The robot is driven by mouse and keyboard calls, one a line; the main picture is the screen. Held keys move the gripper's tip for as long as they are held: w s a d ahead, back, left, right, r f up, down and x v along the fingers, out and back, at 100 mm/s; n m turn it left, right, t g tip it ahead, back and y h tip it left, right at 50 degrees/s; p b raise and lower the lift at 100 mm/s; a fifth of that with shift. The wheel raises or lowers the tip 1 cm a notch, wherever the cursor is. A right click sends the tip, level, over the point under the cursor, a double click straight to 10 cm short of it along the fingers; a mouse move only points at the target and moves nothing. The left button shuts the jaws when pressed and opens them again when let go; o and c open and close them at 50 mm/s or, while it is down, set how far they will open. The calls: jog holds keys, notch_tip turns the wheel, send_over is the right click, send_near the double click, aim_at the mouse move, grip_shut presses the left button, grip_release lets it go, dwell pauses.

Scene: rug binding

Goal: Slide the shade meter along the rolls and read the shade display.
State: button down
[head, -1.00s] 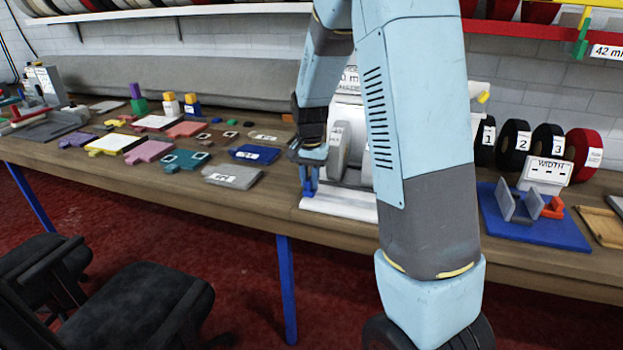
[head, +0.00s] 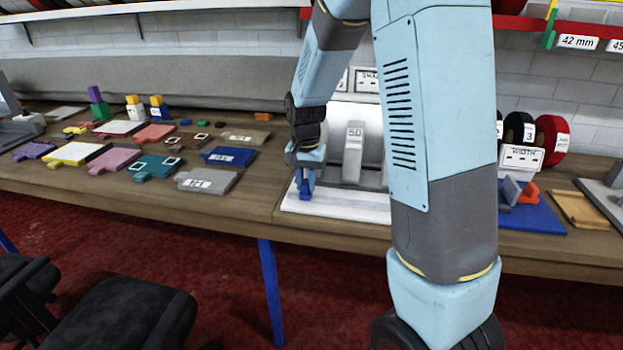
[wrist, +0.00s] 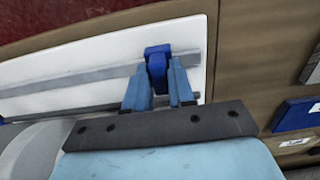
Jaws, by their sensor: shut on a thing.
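My gripper (head: 305,188) is at the left end of a white board (head: 350,207). In the wrist view my gripper's fingers (wrist: 159,75) are closed on a small blue block, which I take to be the shade meter (wrist: 157,52). The block sits at a grey rail (wrist: 90,80) running along the white board, near its end. Behind the board stand light grey upright pieces, one labelled 50 (head: 354,140).
Coloured flat samples, including a dark blue one (head: 232,156) and a grey one (head: 208,180), lie left of the board. A WIDTH sign (head: 521,157), numbered black rolls (head: 519,130) and a red roll (head: 552,139) stand right. A chair (head: 125,315) is in front.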

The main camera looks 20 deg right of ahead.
jog(key=shift+s+d, duration=0.1)
jog(key=shift+d, duration=0.1)
jog(key=c, duration=1)
grip_release()
jog(key=shift+c, duration=0.2)
jog(key=shift+r, duration=0.2)
notch_tip(320, 180, up, 13)
jog(key=shift+r, duration=0.15)
